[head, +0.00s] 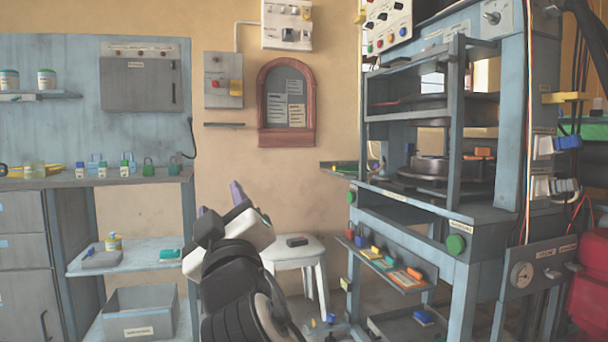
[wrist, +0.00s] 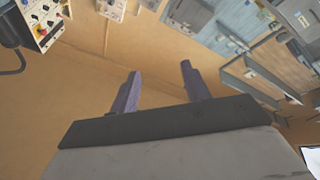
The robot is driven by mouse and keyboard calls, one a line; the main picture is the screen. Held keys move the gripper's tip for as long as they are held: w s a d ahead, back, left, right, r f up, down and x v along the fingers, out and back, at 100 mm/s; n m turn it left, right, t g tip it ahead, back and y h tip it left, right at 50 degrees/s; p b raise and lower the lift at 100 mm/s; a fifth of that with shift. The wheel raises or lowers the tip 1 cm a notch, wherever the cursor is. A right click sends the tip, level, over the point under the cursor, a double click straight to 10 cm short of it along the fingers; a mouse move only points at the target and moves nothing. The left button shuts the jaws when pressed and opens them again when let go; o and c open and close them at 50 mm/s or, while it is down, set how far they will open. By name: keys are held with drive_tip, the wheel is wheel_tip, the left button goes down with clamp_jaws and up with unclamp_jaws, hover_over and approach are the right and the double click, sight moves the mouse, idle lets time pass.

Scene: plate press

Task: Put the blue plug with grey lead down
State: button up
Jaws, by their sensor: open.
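My gripper (head: 220,201) is raised in the middle of the head view, in front of the tan wall and left of the press. Its two purple fingers are apart with nothing between them. The wrist view shows the same open, empty gripper (wrist: 160,74) against bare wall. I cannot identify the blue plug with grey lead for certain. A blue piece (head: 568,142) sits on the press's right side below a yellow bracket, and a small blue piece (head: 331,318) lies low near the floor. I cannot tell whether either is the plug. No grey lead hangs from my gripper.
The press (head: 465,232) fills the right, with a shelf of coloured pieces (head: 385,262) on its front. A workbench (head: 95,180) with padlocks and a grey bin (head: 140,312) are left.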

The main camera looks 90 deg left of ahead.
drive_tip(key=w+d+r+m+y, duration=0.4)
drive_tip(key=w+d+r, duration=0.4)
drive_tip(key=d+r, duration=0.3)
drive_tip(key=shift+w+d+g+y, duration=0.25)
drive_tip(key=shift+w+g+y, duration=0.05)
drive_tip(key=shift+g, duration=0.1)
drive_tip(key=shift+r, duration=0.1)
idle(0.5)
